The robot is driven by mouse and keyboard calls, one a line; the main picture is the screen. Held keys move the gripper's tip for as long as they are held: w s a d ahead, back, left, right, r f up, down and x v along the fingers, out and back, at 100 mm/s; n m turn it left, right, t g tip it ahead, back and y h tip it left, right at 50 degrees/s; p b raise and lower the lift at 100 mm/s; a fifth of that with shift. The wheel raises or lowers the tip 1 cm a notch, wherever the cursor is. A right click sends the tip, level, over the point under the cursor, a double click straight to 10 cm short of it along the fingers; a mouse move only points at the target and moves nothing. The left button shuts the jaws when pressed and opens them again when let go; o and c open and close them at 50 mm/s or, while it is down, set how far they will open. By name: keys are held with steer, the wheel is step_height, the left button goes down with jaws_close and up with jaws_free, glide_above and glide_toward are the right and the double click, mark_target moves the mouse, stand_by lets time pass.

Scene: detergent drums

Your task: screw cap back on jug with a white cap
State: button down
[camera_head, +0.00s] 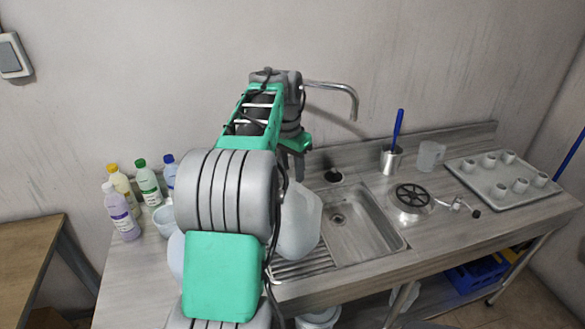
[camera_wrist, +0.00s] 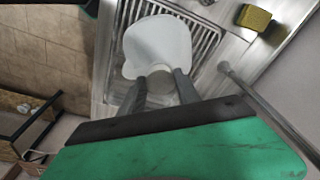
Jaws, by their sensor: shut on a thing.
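A pale, translucent jug (camera_head: 300,225) stands on the ribbed drainer just left of the sink, partly hidden behind my arm. In the wrist view the jug (camera_wrist: 158,46) lies beyond my fingertips. The cap overlaps the near end of the jug in that view. I cannot tell whether it touches the jug's neck or is held just above it. In the head view my fingers point down over the jug, and the cap cannot be made out.
Several bottles (camera_head: 123,211) with coloured caps stand at the counter's left end. A faucet (camera_head: 335,87) arches behind the sink (camera_head: 357,228). A tray of cups (camera_head: 503,178) sits at the right. A yellow sponge (camera_wrist: 255,18) shows in the wrist view.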

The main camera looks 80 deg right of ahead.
steer(key=shift+a+f, duration=0.1)
steer(key=shift+f, duration=0.1)
steer(key=m+p, duration=0.1)
steer(key=m, duration=0.4)
steer(key=shift+w+g, duration=0.15)
steer(key=shift+g, duration=0.15)
steer(key=shift+f+m, duration=0.1)
steer(key=shift+m, duration=0.3)
steer(key=m+p, duration=0.1)
steer(key=m, duration=0.2)
steer(key=shift+d+y, duration=0.2)
steer(key=shift+y, duration=0.2)
steer(key=m, duration=0.2)
steer(key=shift+m, duration=0.4)
steer(key=c, duration=1.3)
jaws_free()
steer(key=shift+o, duration=1.1)
steer(key=shift+w+d, duration=0.1)
